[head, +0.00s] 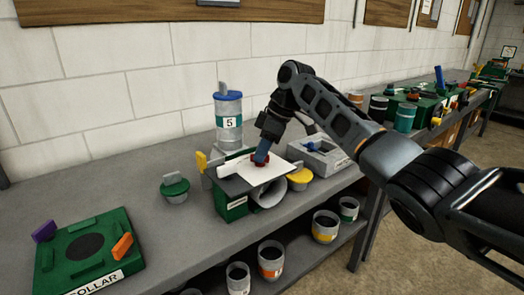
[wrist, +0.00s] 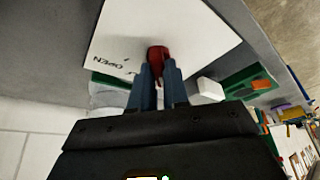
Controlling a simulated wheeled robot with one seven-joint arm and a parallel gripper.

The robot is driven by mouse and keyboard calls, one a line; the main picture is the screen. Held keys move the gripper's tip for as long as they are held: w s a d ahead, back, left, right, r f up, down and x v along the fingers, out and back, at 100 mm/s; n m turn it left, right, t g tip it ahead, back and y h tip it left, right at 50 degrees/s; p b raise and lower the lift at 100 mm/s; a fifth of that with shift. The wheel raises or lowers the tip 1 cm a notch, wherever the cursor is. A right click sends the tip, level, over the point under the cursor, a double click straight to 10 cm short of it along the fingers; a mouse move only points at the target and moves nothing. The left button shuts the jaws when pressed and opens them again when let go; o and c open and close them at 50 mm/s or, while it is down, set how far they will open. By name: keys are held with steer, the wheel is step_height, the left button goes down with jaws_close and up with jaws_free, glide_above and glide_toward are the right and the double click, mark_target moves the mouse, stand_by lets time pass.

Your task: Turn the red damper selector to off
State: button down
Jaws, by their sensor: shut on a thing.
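The red damper selector (wrist: 157,55) stands on a white plate (wrist: 200,30) in the wrist view. Its red base (head: 259,161) shows in the head view on the same plate, on top of a green labelled block (head: 233,207) on the bench. My gripper (wrist: 157,72) comes down on the selector from above, its blue fingers shut on the knob from both sides. The word OPEN is printed on the plate, upside down in the wrist view. A second marking near the fingers is partly hidden. I cannot tell which marking the selector points to.
A clear canister marked 5 (head: 228,120) stands behind the block. A grey box (head: 320,155) is to its right, and a green-lidded pot (head: 175,188) to its left. A green collar fixture (head: 90,252) is at the front left. Several cans sit on the shelf below.

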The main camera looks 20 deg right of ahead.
steer(key=c, duration=1.1)
jaws_free()
steer(key=b+v, duration=0.1)
steer(key=v, duration=0.6)
steer(key=shift+d+r, duration=0.15)
steer(key=shift+r, duration=0.2)
steer(key=shift+s, duration=0.1)
